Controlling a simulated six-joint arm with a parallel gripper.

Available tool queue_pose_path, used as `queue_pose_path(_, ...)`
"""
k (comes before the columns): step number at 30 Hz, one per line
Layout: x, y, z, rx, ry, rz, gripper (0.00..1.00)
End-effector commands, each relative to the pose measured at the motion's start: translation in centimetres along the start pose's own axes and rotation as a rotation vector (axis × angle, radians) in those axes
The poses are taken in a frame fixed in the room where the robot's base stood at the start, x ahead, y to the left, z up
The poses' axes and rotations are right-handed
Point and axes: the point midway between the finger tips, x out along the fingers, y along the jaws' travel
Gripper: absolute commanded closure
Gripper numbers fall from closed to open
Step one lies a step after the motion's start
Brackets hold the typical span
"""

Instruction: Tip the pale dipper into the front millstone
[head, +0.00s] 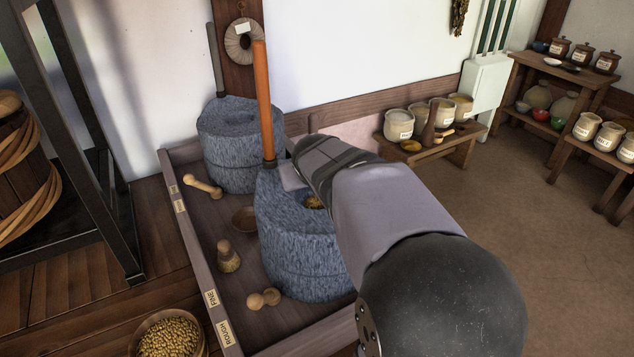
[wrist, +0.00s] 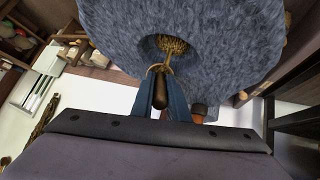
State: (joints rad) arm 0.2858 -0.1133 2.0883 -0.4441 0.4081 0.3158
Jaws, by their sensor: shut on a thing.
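The front millstone (head: 295,255), blue-grey and speckled, stands in the wooden tray; it fills the top of the wrist view (wrist: 225,35). My gripper (wrist: 161,88) is shut on the dark handle of the dipper (wrist: 160,94), over the stone's top. A thin pale ring shows by the fingertips; the dipper's cup is not clearly seen. Golden grain (wrist: 172,46) shows at the stone's eye, narrowing toward the dipper. Some grain also shows in the eye in the head view (head: 314,202). There my arm hides the dipper and the fingertips.
An orange upright handle (head: 263,100) rises beside the front stone. A second millstone (head: 228,150) stands behind. A grain basket (head: 170,336) is at front left. Jars (head: 399,125) stand behind.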

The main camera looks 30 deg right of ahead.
Motion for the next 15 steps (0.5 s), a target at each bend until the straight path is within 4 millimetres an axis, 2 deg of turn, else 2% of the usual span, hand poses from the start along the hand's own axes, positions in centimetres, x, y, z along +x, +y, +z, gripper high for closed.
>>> queue_pose_path(15, 0.09, -0.14, 0.46, -0.001, 0.052, 0.013, 1.00)
